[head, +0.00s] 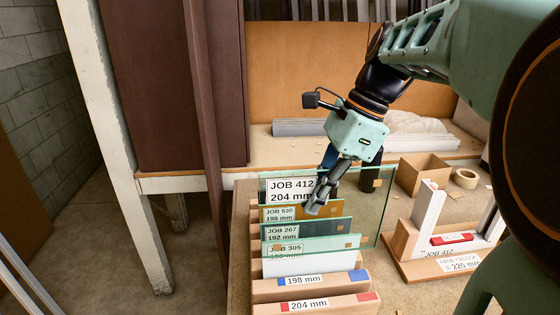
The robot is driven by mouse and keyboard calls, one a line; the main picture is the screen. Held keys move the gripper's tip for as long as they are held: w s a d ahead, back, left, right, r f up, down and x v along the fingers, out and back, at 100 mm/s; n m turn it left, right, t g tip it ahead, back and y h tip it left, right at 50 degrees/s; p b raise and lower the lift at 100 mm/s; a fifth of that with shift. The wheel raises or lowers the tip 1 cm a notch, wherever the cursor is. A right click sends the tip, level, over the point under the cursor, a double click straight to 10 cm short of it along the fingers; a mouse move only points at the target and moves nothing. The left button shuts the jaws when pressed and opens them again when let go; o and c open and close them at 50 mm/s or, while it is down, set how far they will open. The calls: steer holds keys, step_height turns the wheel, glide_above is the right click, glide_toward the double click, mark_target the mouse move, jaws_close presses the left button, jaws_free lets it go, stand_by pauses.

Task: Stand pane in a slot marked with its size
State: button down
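Several glass panes stand one behind another in a rack of wooden blocks on the bench. A large clear pane (366,215) is at the back, and a greenish pane (335,243) is at the front. Behind the glass are cards reading JOB 412 204 mm (288,190), JOB 530 198 mm, JOB 267 192 mm and JOB 305. The front blocks are marked 198 mm in blue (303,281) and 204 mm in red (305,305). My gripper (313,207) points down at the panes' upper part; its fingers overlap them, and whether they grip glass is unclear.
Right of the rack, a wooden fixture (420,270) labelled JOB 412, 220 mm, has white uprights and a red block (452,238). Behind are an open cardboard box (422,172), a tape roll (466,179) and a dark cylinder (369,180). A brown post (205,120) stands left.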

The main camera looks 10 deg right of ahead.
mark_target(333, 240)
steer(key=shift+f+b, duration=6.35)
steer(key=shift+f, duration=4.75)
steer(key=c, duration=2.1)
jaws_free()
steer(key=v, duration=1.2)
steer(key=shift+r, duration=0.1)
